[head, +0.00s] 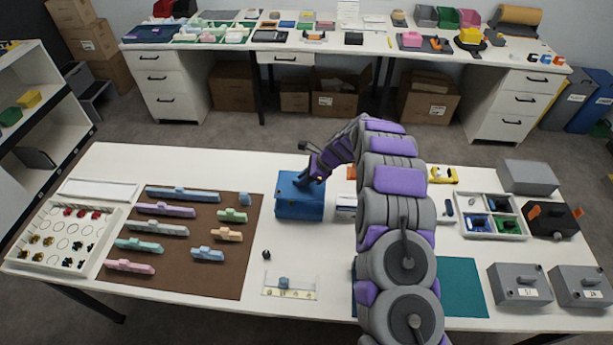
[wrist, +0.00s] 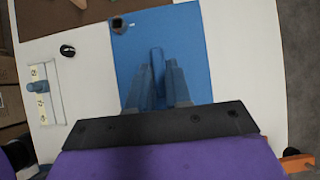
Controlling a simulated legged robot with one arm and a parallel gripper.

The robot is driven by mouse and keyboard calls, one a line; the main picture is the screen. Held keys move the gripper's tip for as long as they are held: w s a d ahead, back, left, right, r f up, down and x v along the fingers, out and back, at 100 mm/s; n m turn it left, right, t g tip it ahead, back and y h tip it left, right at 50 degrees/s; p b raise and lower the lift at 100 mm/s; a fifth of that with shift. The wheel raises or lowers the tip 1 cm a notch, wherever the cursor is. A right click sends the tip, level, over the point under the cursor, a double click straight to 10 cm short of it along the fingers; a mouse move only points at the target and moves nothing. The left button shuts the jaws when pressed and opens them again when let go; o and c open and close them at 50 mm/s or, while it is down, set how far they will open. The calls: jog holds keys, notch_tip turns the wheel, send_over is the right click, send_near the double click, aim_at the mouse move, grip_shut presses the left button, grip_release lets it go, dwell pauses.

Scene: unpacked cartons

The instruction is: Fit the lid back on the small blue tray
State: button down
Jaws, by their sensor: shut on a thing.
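A blue box-shaped tray with a flat blue lid (head: 287,187) stands near the middle of the white table. In the wrist view the blue lid (wrist: 200,45) fills the middle, with a raised blue bar handle (wrist: 157,62) on it. My gripper (head: 316,172) reaches down over the lid from the right. In the wrist view my gripper (wrist: 161,80) is shut on the handle. The tray's front wall (head: 300,211) shows below the lid. I cannot tell whether the lid sits fully on the tray or slightly above it.
A small dark object (head: 266,255) and a clear box with a blue knob (head: 290,293) are in front of the tray. A brown mat (head: 200,277) with coloured blocks lies left. My arm hides part of the table right of the tray; a divided white tray (head: 490,216) stands beyond.

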jog(key=shift+a+f, duration=0.2)
jog(key=shift+f, duration=0.2)
notch_tip(320, 180, down, 4)
jog(key=b, duration=0.3)
jog(key=shift+r, duration=0.1)
jog(key=shift+s+d, duration=0.1)
jog(key=shift+f, duration=1.1)
jog(key=c, duration=1)
grip_release()
jog(key=shift+f, duration=0.1)
jog(key=p+v, duration=0.1)
jog(key=v, duration=0.7)
jog(key=p+v, duration=0.1)
jog(key=v, duration=0.8)
jog(key=shift+w+d+p, duration=0.2)
jog(key=shift+d+p, duration=0.1)
jog(key=shift+p, duration=0.05)
